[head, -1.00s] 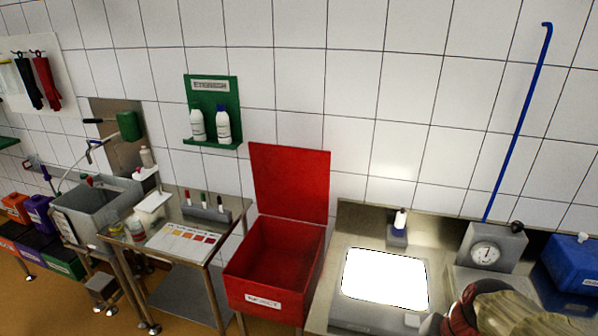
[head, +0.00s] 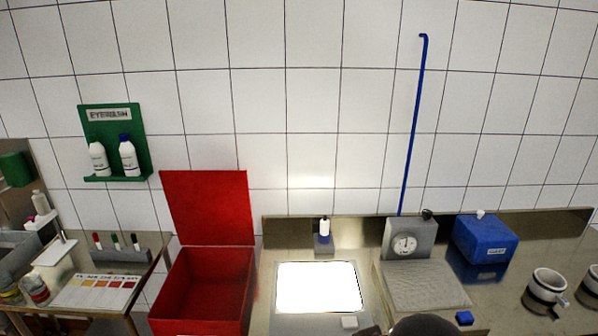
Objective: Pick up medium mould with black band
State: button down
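Two pale, cup-like moulds stand at the right end of the steel bench in the head view. The nearer-to-centre mould (head: 546,291) is upright with an open top and a black band around it. The other mould (head: 590,288) is cut off by the right picture edge; a dark band shows on it too. I cannot tell from this view which is the medium size. My gripper is not in view; only a dark rounded part, probably of my arm, shows at the bottom edge, well left of the moulds.

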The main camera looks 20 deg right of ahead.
aim_at(551, 290)
jog(key=z, duration=2.15)
